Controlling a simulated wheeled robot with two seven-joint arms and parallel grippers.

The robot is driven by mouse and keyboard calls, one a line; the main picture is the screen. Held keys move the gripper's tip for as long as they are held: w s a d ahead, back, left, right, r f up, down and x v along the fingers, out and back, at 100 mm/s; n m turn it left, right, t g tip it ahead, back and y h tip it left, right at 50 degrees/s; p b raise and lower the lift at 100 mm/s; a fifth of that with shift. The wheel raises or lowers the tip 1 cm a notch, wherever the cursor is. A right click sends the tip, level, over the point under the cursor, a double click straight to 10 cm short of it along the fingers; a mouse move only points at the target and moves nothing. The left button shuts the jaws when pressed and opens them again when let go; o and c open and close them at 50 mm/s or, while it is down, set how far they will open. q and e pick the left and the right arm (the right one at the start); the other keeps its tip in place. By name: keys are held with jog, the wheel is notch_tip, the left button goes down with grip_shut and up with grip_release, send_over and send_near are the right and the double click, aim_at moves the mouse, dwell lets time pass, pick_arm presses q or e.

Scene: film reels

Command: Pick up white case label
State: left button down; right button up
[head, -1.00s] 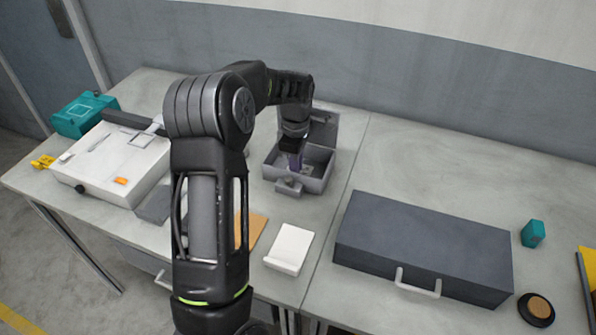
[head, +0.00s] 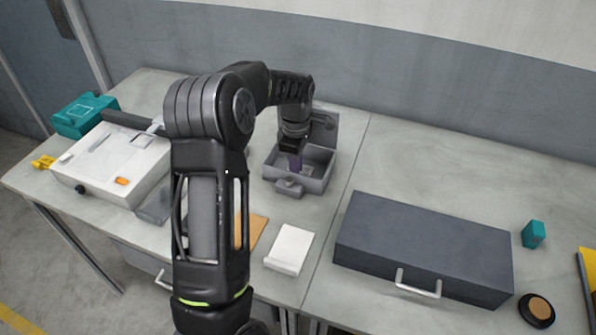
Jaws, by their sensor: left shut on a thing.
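A white piece with a raised front lip (head: 289,249), possibly the white case label, lies on the table in front of the open grey case, with no gripper at it. My left gripper (head: 294,153) is behind it, pointing down into the open grey case (head: 317,181). It is shut on a small purple thing (head: 296,163), which is inside the case walls; whether it touches the floor of the case cannot be told. The fingertips are small and dark here. My right gripper is not in view.
A closed dark grey box with a handle (head: 423,245) stands at the right. A white device (head: 112,160) and a teal case (head: 85,114) are at the left. The back right of the table is clear.

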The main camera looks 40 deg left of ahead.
pick_arm(q)
jog(key=shift+r, duration=0.1)
notch_tip(320, 180, up, 10)
jog(key=b, duration=0.1)
dwell(0.4)
dwell(0.5)
